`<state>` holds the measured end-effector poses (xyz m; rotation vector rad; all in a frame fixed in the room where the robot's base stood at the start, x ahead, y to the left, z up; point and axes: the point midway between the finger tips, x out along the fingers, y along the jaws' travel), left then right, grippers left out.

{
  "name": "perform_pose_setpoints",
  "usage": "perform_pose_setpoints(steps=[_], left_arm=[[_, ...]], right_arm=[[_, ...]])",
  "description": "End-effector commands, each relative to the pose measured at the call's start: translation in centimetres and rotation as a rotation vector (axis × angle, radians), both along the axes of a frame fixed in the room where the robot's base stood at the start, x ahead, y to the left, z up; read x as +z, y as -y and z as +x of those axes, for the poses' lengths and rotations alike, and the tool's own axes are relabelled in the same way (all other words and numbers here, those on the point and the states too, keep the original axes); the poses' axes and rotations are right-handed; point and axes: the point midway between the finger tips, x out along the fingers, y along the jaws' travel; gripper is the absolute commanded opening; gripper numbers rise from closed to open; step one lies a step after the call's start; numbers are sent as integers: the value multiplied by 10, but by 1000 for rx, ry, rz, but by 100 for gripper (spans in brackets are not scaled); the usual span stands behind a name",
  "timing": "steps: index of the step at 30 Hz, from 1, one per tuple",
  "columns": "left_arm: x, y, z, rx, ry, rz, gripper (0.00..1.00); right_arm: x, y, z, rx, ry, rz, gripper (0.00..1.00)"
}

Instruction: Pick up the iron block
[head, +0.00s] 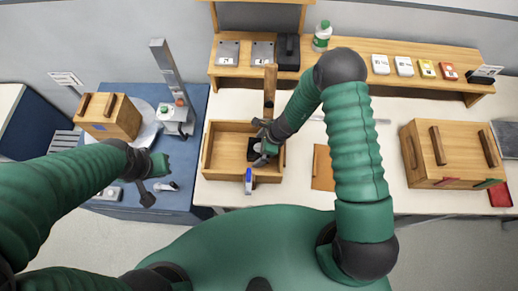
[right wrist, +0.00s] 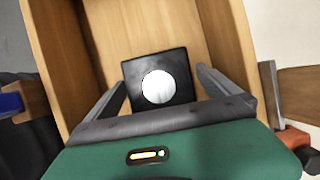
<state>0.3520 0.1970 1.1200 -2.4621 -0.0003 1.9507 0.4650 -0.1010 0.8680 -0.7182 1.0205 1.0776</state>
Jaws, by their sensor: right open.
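The iron block looks to be the dark square block with a round pale top (right wrist: 158,88), lying in an open wooden box (head: 222,157). In the head view it is mostly hidden by my right gripper (head: 262,146). In the right wrist view the open fingers of my right gripper (right wrist: 165,90) stand to either side of the block, apart from it as far as I can see. My left gripper (head: 155,180) is over the blue table at the left, and its jaws are too small to judge.
The box walls (right wrist: 65,75) surround the right gripper. A blue-handled tool (head: 248,181) is at the box's front edge. A closed wooden crate (head: 455,155) stands at the right, a smaller one (head: 108,116) at the left. A shelf (head: 400,75) with cards runs behind.

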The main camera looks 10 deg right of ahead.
Motion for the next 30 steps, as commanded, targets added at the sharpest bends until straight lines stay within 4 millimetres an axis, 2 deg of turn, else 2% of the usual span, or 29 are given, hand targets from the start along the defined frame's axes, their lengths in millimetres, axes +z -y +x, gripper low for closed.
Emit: perform_pose_setpoints(steps=[5,27,30], left_arm=[[0,0,0,0,0,0,0],[0,0,0,0,0,0,0],[0,0,0,0,0,0,0]], right_arm=[[0,0,1,1,1,0,100],[2,0,2,0,5,1,4],[2,0,2,1,4,2,4]])
